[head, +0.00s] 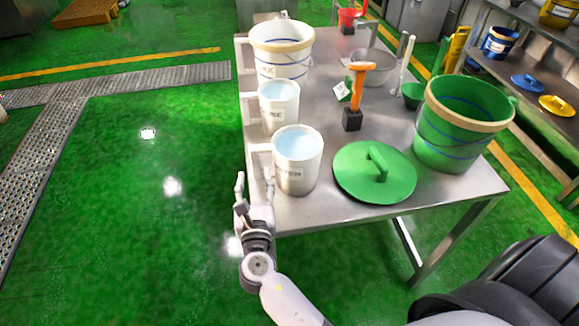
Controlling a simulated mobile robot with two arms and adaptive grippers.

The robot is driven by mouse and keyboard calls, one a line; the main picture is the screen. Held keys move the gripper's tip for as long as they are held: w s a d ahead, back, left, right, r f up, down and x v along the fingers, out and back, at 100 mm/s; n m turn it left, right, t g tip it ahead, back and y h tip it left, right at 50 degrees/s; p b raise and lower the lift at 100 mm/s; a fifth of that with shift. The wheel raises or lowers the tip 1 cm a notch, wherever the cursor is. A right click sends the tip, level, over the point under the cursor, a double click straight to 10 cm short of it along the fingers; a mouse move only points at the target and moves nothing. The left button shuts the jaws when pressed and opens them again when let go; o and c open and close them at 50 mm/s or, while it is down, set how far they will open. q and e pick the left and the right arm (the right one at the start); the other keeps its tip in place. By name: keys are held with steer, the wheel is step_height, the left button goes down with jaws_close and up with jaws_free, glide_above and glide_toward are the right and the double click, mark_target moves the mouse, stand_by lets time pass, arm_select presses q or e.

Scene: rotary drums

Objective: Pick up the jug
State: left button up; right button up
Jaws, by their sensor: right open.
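A white jug (297,172) holding pale blue liquid stands upright at the table's near left corner, with its handle (258,148) pointing left. A similar white jug (279,112) with liquid stands behind it. My right gripper (255,182) is open and empty, with its fingers pointing away from me at the table's left edge. It is just short of the near jug's handle in the picture, and nothing is between its fingers. I cannot tell its exact height against the handle. My left gripper is out of view.
The steel table (340,213) also holds a white bucket (283,68), a green bucket (455,145), a green lid (350,170), an orange-handled tool (355,90) and a metal bowl (372,70). Shelves (525,85) stand at right. The green floor (130,220) at left is clear.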

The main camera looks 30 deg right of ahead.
mark_target(255, 164)
steer(key=x, duration=0.5)
steer(key=f+x, duration=0.1)
steer(key=x, duration=0.1)
steer(key=shift+w+d+p, duration=0.15)
steer(key=shift+w+p, duration=0.05)
steer(key=shift+p, duration=0.2)
steer(key=shift+r, duration=0.1)
steer(key=shift+s, duration=0.1)
jaws_close()
stand_by(0.5)
steer(key=shift+r, duration=0.2)
